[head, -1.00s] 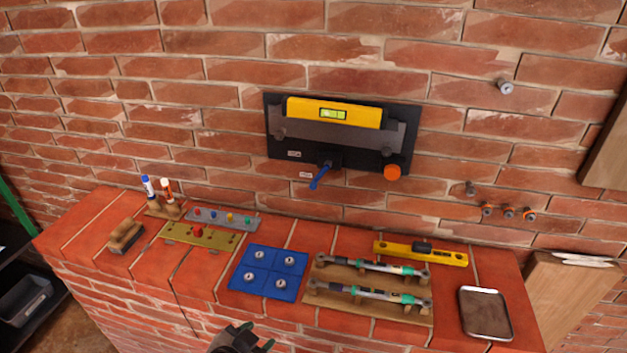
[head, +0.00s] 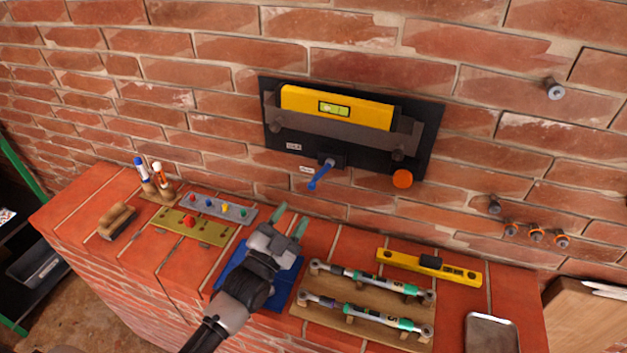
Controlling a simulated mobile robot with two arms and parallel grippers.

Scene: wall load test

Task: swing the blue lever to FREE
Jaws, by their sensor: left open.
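The blue lever (head: 320,174) hangs from a dark pivot under the black wall panel (head: 428,125), its handle pointing down and slightly left. Two small white labels (head: 294,146) sit to the left of the pivot; their print is too small to read. My left gripper (head: 290,217) is open and empty, with green fingertips pointing up toward the wall. It is below and left of the lever, apart from it, over the blue tray, which it partly hides. My right gripper is not in view.
On the brick ledge are a blue tray (head: 230,276), two torque wrenches (head: 365,314) on a wooden rack, another yellow level (head: 455,272), a metal tray (head: 490,335) and a brush (head: 118,221).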

